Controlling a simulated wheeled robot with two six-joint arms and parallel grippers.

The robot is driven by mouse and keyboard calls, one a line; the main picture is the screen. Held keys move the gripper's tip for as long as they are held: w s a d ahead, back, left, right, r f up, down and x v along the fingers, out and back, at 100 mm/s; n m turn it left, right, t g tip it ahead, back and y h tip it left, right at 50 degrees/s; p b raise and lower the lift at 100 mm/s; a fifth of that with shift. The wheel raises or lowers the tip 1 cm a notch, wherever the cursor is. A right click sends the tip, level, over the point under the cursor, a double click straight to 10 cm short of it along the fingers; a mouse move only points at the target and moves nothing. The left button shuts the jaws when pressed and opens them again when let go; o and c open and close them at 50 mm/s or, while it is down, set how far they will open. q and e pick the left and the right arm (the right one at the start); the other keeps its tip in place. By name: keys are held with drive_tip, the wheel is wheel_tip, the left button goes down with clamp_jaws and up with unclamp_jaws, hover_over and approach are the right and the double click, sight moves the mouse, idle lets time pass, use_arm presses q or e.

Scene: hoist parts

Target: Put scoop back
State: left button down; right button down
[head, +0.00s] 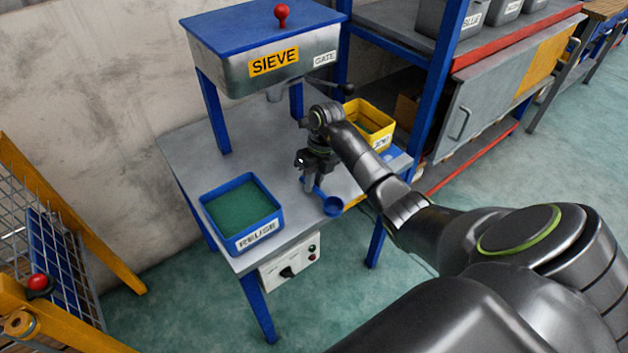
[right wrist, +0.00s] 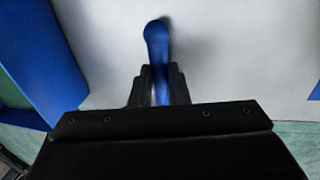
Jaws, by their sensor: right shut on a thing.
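A blue scoop (head: 332,205) with a round bowl is at the front right of the grey table (head: 183,149). My right gripper (head: 309,186) is over the table and shut on the scoop's handle. In the right wrist view the blue handle (right wrist: 157,42) passes between the fingers (right wrist: 159,88), and its rounded end points away from the gripper. The scoop's bowl is hidden in that view. I cannot tell whether the scoop touches the table. My left gripper is not in view.
A blue REUSE tray (head: 262,232) with green contents stands left of the gripper. A yellow bin (head: 386,132) stands at the back right. The sieve (head: 237,80) rises over the table's back on blue legs. A control box (head: 290,266) hangs below the front edge.

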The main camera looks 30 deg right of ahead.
drive_tip(key=c, duration=1.4)
unclamp_jaws()
drive_tip(key=shift+f, duration=0.1)
drive_tip(key=shift+d+r, duration=0.1)
drive_tip(key=shift+r, duration=0.3)
drive_tip(key=v, duration=0.7)
